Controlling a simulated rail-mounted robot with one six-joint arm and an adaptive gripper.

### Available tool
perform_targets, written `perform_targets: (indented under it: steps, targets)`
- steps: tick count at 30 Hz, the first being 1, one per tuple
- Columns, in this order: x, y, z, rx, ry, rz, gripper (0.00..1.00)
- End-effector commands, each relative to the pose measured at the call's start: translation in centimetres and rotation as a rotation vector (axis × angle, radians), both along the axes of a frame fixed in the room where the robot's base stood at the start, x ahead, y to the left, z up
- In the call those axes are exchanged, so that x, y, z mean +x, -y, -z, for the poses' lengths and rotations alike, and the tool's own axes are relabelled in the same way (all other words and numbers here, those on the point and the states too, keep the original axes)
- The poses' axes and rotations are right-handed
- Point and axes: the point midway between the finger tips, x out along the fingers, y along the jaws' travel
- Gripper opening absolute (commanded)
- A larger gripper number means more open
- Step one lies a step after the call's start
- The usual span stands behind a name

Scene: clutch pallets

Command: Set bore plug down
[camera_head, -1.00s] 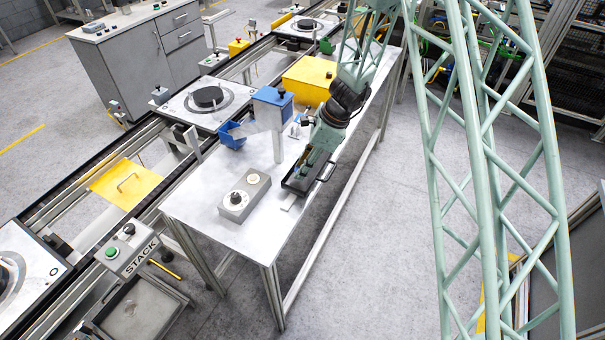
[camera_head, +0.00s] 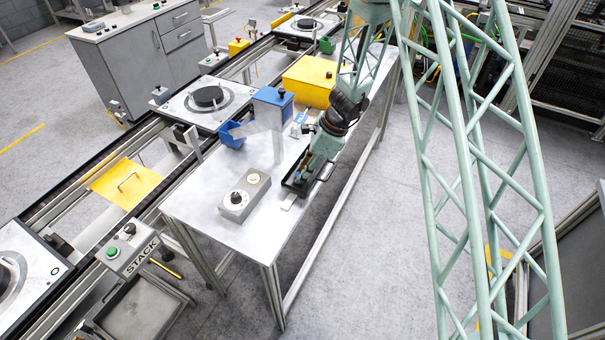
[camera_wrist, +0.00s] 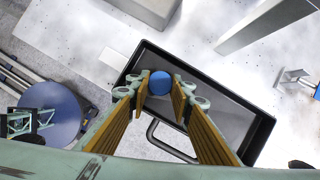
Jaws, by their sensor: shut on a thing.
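The bore plug, a blue round-topped piece (camera_wrist: 160,83), shows between the fingertips of my gripper (camera_wrist: 159,88) in the wrist view. My gripper is shut on it with its yellow-padded fingers. Below is a black rectangular tray with a handle (camera_wrist: 232,118), with a grey floor. In the head view my gripper (camera_head: 303,174) points down into or just over this tray (camera_head: 292,188) on the white table. The plug is hidden there by the gripper. I cannot tell whether the plug touches the tray floor.
A grey box with a dial (camera_head: 244,195) stands on the table left of the tray. A post with a flat plate (camera_head: 278,143), a blue box (camera_head: 272,108) and a yellow box (camera_head: 308,82) stand farther back. The table's front end is clear.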

Motion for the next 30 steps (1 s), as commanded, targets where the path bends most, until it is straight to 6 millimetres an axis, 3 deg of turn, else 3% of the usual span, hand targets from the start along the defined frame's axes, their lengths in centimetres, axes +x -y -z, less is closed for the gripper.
perform_targets:
  steps: [7,8,12,30]
  targets:
    - [-0.01,0.00,0.39,0.000,0.000,0.000,0.13]
    - [-0.02,0.00,0.40,0.000,0.000,0.000,0.21]
    - [-0.02,-0.01,0.30,0.000,0.000,0.000,0.34]
    - [0.03,0.06,-0.27,0.000,0.001,0.000,0.34]
